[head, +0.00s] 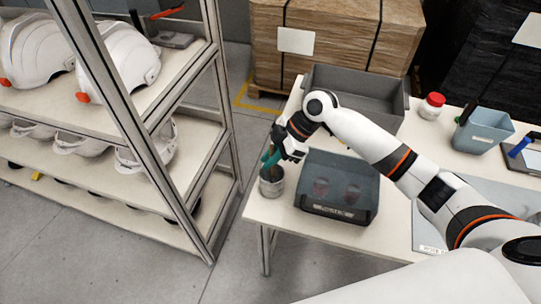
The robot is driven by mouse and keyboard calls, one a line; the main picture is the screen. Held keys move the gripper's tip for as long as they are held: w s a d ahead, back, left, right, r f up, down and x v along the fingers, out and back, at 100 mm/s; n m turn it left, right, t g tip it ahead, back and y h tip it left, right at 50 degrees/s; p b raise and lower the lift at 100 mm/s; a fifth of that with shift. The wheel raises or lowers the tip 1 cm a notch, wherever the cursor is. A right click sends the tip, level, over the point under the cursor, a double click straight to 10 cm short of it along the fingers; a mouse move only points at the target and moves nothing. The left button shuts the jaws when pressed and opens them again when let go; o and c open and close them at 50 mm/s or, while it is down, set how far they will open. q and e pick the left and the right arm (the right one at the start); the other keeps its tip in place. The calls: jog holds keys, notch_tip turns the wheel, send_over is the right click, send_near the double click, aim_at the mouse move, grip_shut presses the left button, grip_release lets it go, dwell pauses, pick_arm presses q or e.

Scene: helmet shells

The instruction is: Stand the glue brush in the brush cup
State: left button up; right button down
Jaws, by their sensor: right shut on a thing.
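The brush cup (271,187) is a small grey metal cup near the left end of the table. My right gripper (277,157) is just above it and shut on the glue brush (270,158), which has a teal part showing at the fingers. The brush's lower part reaches down to the cup's mouth. I cannot tell how far inside the cup it is or whether it touches the bottom. My left gripper is not in view.
A dark bin (338,187) with reddish items stands right of the cup, and a larger empty grey tray (357,92) is behind. A red-lidded jar (432,105) and a blue-grey bin (479,131) are farther right. A rack (150,110) with white helmet shells stands left, across a gap.

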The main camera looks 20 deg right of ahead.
jog(key=shift+f+b, duration=0.5)
jog(key=shift+f, duration=0.45)
jog(key=c, duration=1.3)
grip_release()
jog(key=shift+c, duration=0.2)
jog(key=b+v, duration=0.2)
jog(key=v, duration=1)
